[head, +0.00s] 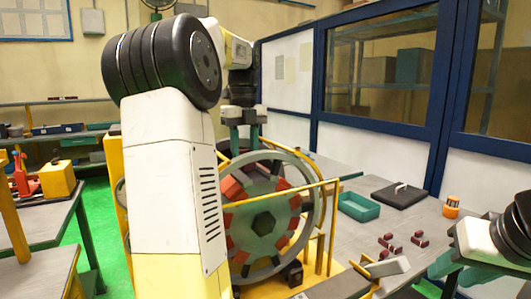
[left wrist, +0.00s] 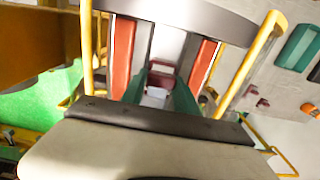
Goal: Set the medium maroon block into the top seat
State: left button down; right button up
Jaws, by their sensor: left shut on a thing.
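I cannot tell whether the block touches the seat's bottom. My right gripper (head: 440,274) is low at the right edge of the head view; its fingertips are unclear.
Several small maroon blocks (head: 388,243) lie loose on the grey table (head: 365,185). A green tray (head: 358,207), a black flat case (head: 399,195) and an orange cylinder (head: 451,207) stand behind them. Yellow rails (head: 290,193) run close around the ring.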

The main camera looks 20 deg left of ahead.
aim_at(245, 150)
pick_arm(q)
jog(key=shift+f, duration=0.15)
dwell(0.5)
jog(key=c, duration=0.9)
grip_release()
jog(key=shift+o, duration=0.2)
jog(key=shift+r, duration=3.85)
